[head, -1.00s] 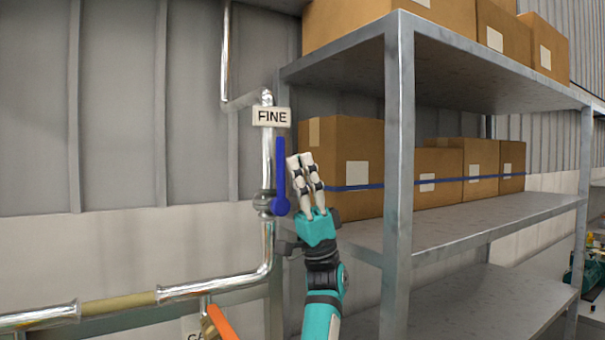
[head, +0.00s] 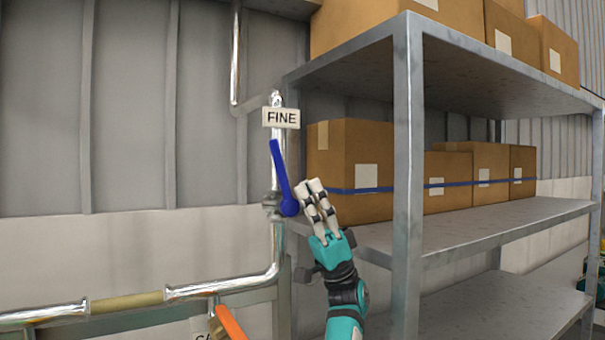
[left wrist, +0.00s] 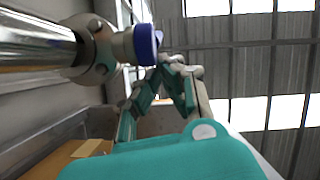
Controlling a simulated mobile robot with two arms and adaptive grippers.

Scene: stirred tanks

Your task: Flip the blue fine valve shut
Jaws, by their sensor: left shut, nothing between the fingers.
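The blue fine valve handle (head: 281,175) is on the vertical metal pipe below the "FINE" label (head: 281,118). It stands nearly upright, its top leaning a little left across the pipe, its round hub at the lower end. My left gripper (head: 311,188) is shut and empty, just right of the handle's hub; I cannot tell whether it touches. In the left wrist view the gripper fingers (left wrist: 178,66) are close beside the blue hub (left wrist: 146,45) on the valve body (left wrist: 98,50). My right gripper is not in view.
A metal shelf rack (head: 408,150) with cardboard boxes (head: 350,160) stands right of the pipe, close behind my left gripper. An orange handle (head: 230,324) is on the lower pipe. A grey corrugated wall (head: 130,110) is behind.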

